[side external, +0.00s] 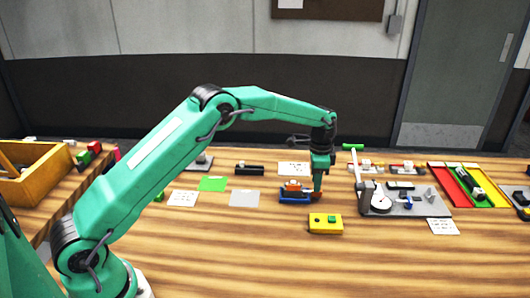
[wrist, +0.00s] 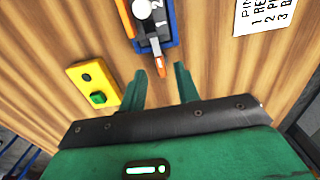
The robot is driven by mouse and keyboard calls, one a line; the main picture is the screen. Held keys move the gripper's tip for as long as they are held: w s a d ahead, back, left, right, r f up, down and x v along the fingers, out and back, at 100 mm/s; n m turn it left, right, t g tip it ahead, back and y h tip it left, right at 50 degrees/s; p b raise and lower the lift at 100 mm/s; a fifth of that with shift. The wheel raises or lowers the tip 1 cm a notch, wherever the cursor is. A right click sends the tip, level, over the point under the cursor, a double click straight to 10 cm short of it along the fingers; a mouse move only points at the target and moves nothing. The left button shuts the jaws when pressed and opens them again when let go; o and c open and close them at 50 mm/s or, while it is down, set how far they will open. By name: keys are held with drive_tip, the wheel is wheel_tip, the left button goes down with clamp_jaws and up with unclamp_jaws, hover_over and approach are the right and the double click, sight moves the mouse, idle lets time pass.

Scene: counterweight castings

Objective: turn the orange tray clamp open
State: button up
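The blue tray (side external: 295,200) lies on the wooden table with an orange part (side external: 293,185) on it. In the wrist view, the tray's blue rim (wrist: 173,28) is at the top, partly cut off by the picture edge. The orange tray clamp (wrist: 158,58) shows there as a narrow lever pointing toward me from the tray. My gripper (wrist: 160,72) is open, with one finger on each side of the lever's end and visible gaps between. In the side view my gripper (side external: 317,188) points down at the tray's right end.
A yellow box with a green button (side external: 325,223) stands close in front of the tray. A grey plate with a dial and fixtures (side external: 405,202) is to the right, beside red, green and yellow lanes (side external: 468,186). The front table is clear.

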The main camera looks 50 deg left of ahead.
sight(312, 193)
drive_tip(key=shift+f, duration=1.75)
clamp_jaws()
